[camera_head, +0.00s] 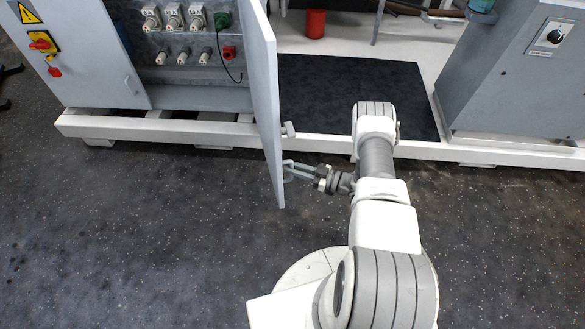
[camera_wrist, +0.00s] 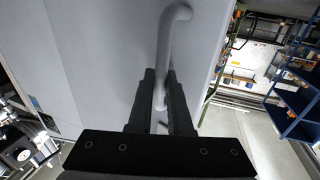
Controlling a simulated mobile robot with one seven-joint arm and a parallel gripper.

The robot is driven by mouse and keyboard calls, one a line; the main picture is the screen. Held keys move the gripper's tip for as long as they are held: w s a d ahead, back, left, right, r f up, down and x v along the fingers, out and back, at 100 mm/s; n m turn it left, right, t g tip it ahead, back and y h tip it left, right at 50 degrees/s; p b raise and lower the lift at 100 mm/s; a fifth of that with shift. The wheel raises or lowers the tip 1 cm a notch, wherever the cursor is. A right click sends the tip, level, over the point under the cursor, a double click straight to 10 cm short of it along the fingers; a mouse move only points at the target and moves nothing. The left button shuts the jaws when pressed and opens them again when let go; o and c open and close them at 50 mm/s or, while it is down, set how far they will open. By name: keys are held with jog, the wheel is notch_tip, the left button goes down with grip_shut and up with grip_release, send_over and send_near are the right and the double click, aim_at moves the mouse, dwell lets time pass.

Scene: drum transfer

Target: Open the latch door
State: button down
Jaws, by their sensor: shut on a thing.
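The latch door (camera_head: 262,95) is a light grey panel of the cabinet at the left in the head view. It stands swung outward from the cabinet, so the inside shows. Its grey bar handle (camera_wrist: 168,50) shows in the wrist view, fixed near the door's edge. My gripper (camera_head: 290,170) is at the door's lower outer side in the head view. In the wrist view its two dark fingers (camera_wrist: 160,100) are shut around the lower part of the handle. The door face (camera_wrist: 100,60) fills much of the wrist view.
The open cabinet (camera_head: 190,85) holds several connectors and a green plug (camera_head: 221,20) with a black cable. A white base frame (camera_head: 190,130) runs along the floor. A black mat (camera_head: 350,90) and a grey control cabinet (camera_head: 515,75) are to the right. The dark floor (camera_head: 130,230) in front is clear.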

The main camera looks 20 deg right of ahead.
jog(key=shift+w+d+r, duration=0.2)
jog(key=shift+w+d, duration=0.2)
jog(key=shift+d, duration=0.1)
jog(key=c, duration=0.8)
grip_release()
jog(key=shift+s+f, duration=0.1)
jog(key=shift+c, duration=0.2)
jog(key=shift+s, duration=0.15)
jog(key=p+v, duration=0.2)
jog(key=v, duration=1.5)
jog(key=shift+d+p, duration=0.3)
jog(key=shift+w, duration=0.2)
